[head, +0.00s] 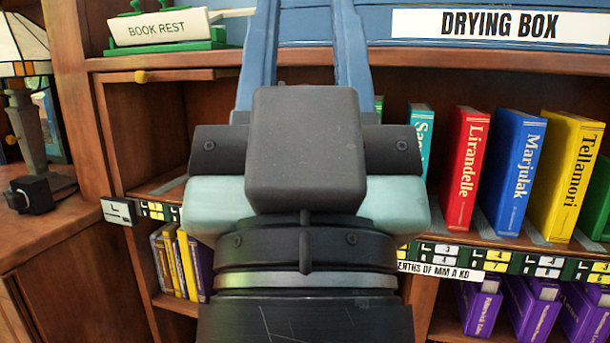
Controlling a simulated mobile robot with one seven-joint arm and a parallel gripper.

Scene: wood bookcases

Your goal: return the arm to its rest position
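My gripper (306,45) is seen from behind, large in the middle of the head view. Its two blue-grey fingers point up and stand well apart, with the shelf edge and a blue surface showing between them. The fingertips run out of the top of the picture. No object shows between the visible parts of the fingers. My dark wrist fills the lower middle and hides part of the bookcase behind it.
A wood bookcase (205,76) holds red (466,168), blue (515,170) and yellow (565,175) books at right, with purple books (530,308) below. A blue drying box (380,28) and a book rest (165,28) stand on top. A lamp (25,110) is at left.

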